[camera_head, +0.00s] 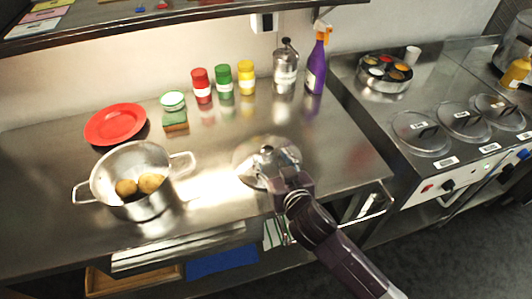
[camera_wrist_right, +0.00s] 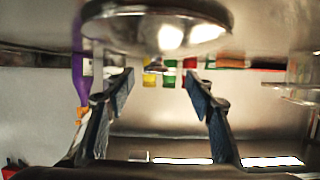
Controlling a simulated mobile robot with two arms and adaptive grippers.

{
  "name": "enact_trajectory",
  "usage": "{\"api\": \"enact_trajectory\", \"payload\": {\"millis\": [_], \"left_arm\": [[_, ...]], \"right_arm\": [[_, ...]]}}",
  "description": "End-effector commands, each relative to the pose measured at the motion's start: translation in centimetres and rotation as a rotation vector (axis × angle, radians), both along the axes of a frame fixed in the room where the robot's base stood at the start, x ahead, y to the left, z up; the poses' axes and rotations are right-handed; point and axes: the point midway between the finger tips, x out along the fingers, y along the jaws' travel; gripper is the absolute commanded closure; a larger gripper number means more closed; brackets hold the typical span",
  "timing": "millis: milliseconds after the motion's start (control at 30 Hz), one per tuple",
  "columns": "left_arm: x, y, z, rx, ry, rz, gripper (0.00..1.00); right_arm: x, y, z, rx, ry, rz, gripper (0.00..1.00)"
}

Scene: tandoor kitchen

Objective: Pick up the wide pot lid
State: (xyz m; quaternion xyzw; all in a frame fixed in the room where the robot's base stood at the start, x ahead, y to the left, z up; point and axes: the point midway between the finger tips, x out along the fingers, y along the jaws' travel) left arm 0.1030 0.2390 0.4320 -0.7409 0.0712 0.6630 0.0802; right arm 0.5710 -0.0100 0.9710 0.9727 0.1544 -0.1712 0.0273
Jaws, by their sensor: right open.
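The wide pot lid (camera_head: 250,158) is a shiny steel dome with a knob on top. It lies on the steel counter, right of the pot. My right gripper (camera_head: 282,178) is at the lid's near right side in the head view and covers part of it. My left gripper is not in view.
A steel pot (camera_head: 147,207) with potatoes stands left on the counter. Bare counter separates pot and lid.

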Motion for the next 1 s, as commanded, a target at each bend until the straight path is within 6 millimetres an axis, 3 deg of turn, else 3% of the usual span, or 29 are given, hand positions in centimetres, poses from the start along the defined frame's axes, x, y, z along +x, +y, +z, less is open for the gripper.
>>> {"api": "enact_trajectory", "payload": {"millis": [100, 200, 333, 600, 933, 1000], "left_arm": [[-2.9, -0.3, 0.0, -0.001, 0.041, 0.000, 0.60], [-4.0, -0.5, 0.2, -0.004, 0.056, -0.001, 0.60], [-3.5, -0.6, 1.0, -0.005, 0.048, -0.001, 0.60], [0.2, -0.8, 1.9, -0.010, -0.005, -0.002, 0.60], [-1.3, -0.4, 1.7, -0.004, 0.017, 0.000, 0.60], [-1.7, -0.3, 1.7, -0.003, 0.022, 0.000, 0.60]], "right_arm": [[0.7, 0.2, -0.1, -0.001, -0.001, 0.000, 0.51], [1.2, 0.2, -0.2, -0.001, 0.000, -0.001, 0.51], [2.7, 0.4, -0.5, -0.002, -0.001, -0.001, 0.51], [5.2, 1.0, -1.6, 0.001, 0.000, -0.001, 0.51], [5.5, 1.1, -1.9, 0.001, 0.001, 0.000, 0.51], [5.5, 1.1, -1.9, 0.001, 0.001, 0.000, 0.58]]}}
